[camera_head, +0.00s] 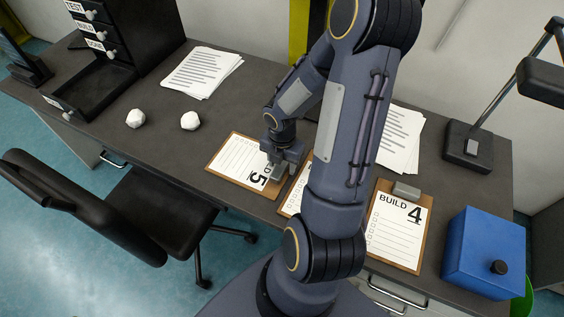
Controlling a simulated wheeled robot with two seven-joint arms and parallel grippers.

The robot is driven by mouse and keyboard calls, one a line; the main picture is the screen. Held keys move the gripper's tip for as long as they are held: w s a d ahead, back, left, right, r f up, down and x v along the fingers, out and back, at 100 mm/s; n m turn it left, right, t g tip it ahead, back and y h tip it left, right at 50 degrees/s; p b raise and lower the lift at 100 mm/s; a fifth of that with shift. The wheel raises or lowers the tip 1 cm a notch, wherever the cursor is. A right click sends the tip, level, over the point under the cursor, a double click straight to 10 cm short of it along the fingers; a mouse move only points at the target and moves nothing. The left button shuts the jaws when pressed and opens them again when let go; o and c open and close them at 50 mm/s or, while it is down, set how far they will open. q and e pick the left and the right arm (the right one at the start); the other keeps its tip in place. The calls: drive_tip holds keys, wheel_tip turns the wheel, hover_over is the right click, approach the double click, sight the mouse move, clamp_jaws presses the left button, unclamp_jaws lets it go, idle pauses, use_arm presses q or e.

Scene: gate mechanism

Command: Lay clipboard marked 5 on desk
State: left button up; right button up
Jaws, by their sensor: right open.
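The clipboard marked 5 (236,158) lies flat on the dark desk (300,90), near the front edge at the middle, with its text turned sideways. My right gripper (279,170) is open at the right, clip end of this clipboard and hides part of it. Whether the fingers touch it I cannot tell. The desk runs across the whole view. My left gripper is not in view.
Another clipboard (290,203) is partly hidden behind my right arm. A clipboard marked BUILD 4 (396,232) lies to its right, beside a blue box (485,250). Paper stacks (203,72), two white lumps (190,121), a drawer unit (125,35) and a lamp (468,145) stand around. A black chair (150,210) is in front.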

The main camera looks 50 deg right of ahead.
wheel_tip(320, 180, up, 11)
drive_tip(key=p, duration=0.3)
drive_tip(key=s+a+r+m+t+y, duration=0.2)
drive_tip(key=a+r+m, duration=0.4)
drive_tip(key=m, duration=0.5)
drive_tip(key=s+a+r+m+t+y, duration=0.1)
drive_tip(key=s+a+r+m+t, duration=0.2)
drive_tip(key=a+m, duration=0.8)
wheel_tip(320, 180, up, 4)
drive_tip(key=shift+s+r+m+t+y, duration=0.1)
drive_tip(key=shift+s+m+t+y, duration=0.3)
drive_tip(key=shift+s, duration=0.85)
